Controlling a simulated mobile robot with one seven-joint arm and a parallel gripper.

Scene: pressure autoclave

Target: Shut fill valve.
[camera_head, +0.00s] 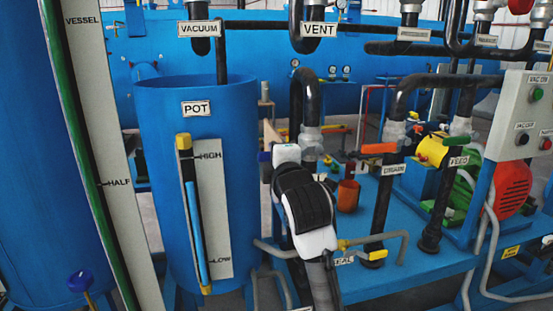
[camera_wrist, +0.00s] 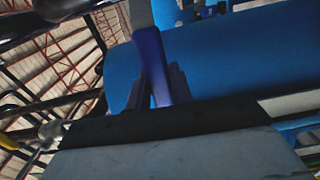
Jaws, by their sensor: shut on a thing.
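In the wrist view a dark blue lever handle (camera_wrist: 151,62) stands upright in front of a large blue cylinder. My gripper (camera_wrist: 168,88) is shut on this handle; its dark fingers show beside the lever's lower part. I take the handle to be the fill valve's, but no label naming it is readable. In the head view my white and black wrist (camera_head: 305,205) reaches up and away beside the pot. My fingertips and the held handle are hidden behind it there.
The blue pot (camera_head: 165,115) with its level gauge stands close left of my arm. To the right are upright dark pipes (camera_head: 383,205), an orange handle (camera_head: 379,148), a yellow-and-red pump (camera_head: 510,188) and a control box (camera_head: 525,110). A blue tank (camera_head: 250,50) fills the back.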

